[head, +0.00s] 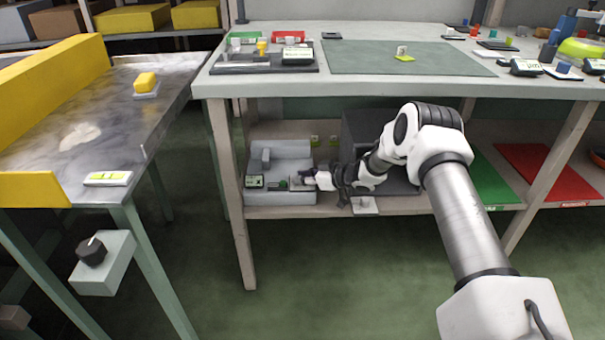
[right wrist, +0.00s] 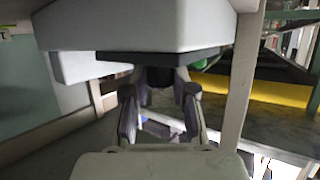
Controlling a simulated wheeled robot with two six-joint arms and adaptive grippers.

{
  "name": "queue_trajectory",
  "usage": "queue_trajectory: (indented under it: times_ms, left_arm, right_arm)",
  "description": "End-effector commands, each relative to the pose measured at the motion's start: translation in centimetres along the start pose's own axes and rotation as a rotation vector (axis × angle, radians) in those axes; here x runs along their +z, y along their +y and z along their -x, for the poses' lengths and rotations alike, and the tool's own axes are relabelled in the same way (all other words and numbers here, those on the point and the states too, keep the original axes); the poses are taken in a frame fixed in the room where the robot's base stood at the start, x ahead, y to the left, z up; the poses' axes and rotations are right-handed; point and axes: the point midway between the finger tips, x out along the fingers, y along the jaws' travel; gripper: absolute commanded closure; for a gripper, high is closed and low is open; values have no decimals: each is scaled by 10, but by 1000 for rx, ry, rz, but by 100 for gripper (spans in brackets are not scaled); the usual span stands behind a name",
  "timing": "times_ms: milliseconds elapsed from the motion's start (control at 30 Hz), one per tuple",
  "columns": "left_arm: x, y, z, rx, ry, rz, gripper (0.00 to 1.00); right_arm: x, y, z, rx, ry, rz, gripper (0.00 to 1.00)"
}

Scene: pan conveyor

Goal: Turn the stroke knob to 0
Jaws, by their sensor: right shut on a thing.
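A grey machine (head: 283,160) with a small green display (head: 255,181) stands on the lower shelf. My right gripper (head: 304,180) is at the right part of its front. In the right wrist view my right gripper (right wrist: 160,100) has its two fingers on either side of a dark knob (right wrist: 160,76), which I take for the stroke knob, below the pale machine body (right wrist: 140,25). The gripper is shut on this knob. The fingers hide most of it, and I cannot read its pointer or scale. My left gripper is not in view.
The workbench top (head: 270,88) overhangs the shelf, and a bench leg (head: 240,215) stands left of the machine. A dark box (head: 370,130) is behind my right forearm. At left is a steel conveyor table (head: 120,110) with a black knob (head: 91,251) on a box.

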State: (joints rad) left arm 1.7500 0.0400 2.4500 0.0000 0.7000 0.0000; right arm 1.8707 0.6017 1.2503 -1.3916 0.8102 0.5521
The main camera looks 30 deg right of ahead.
Motion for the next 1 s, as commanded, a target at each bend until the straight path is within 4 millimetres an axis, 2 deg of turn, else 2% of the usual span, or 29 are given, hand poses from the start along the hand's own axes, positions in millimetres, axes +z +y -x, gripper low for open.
queue_trajectory:
  times_ms: [333,867,900,933,1000]
  left_arm:
    - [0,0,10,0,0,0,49]
    - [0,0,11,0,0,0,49]
    - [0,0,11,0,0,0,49]
    - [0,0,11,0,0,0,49]
    - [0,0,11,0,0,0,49]
  right_arm:
    - [-2,1,0,-139,4,62,100]
    - [-3,1,0,-163,7,71,100]
    - [-3,1,0,-162,7,71,60]
    - [-3,1,0,-163,7,71,50]
    - [-2,1,0,-163,7,71,49]
